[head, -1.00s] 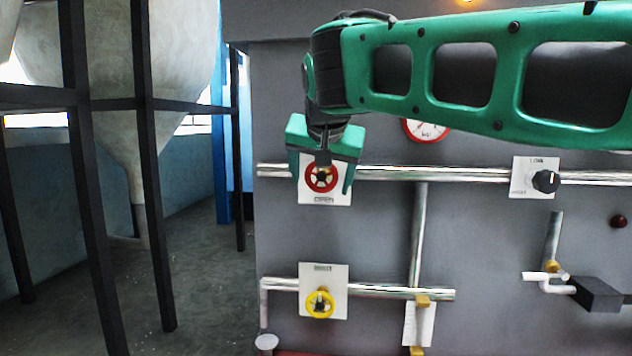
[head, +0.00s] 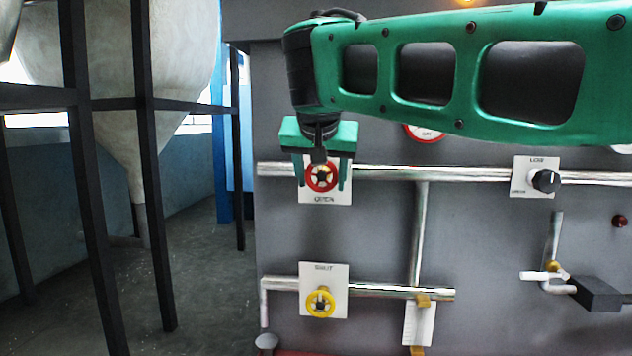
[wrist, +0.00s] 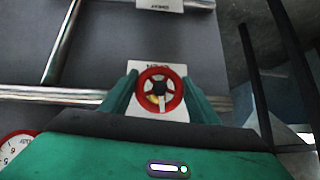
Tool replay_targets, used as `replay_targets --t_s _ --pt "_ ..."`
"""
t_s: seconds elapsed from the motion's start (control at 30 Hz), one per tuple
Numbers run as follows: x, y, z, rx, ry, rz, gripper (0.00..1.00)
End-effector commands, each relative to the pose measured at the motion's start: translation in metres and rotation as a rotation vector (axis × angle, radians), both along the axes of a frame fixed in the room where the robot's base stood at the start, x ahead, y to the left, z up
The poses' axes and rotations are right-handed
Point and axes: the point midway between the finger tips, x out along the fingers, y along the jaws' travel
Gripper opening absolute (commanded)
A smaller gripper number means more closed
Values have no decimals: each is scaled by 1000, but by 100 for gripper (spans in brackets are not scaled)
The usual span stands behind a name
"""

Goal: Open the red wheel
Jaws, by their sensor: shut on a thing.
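The red wheel (head: 321,176) is on the upper pipe, in front of a white plate (head: 325,199) marked OPEN. My gripper (head: 322,184) comes from above, one green finger on each side of the wheel. In the wrist view my gripper (wrist: 160,98) has its fingers close to the left and right of the rim, shut on the wheel.
A yellow wheel (head: 320,303) with a plate marked SHUT is on the lower pipe. A black knob (head: 546,181) is at the right on the upper pipe. A red-rimmed gauge (head: 425,132) is partly hidden behind my arm. Dark posts (head: 150,200) stand at the left.

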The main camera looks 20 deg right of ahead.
Motion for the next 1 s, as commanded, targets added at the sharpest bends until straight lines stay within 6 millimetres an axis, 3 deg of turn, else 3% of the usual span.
replay_targets --t_s 1.0 --pt "4 2 4 -275 126 7 33"
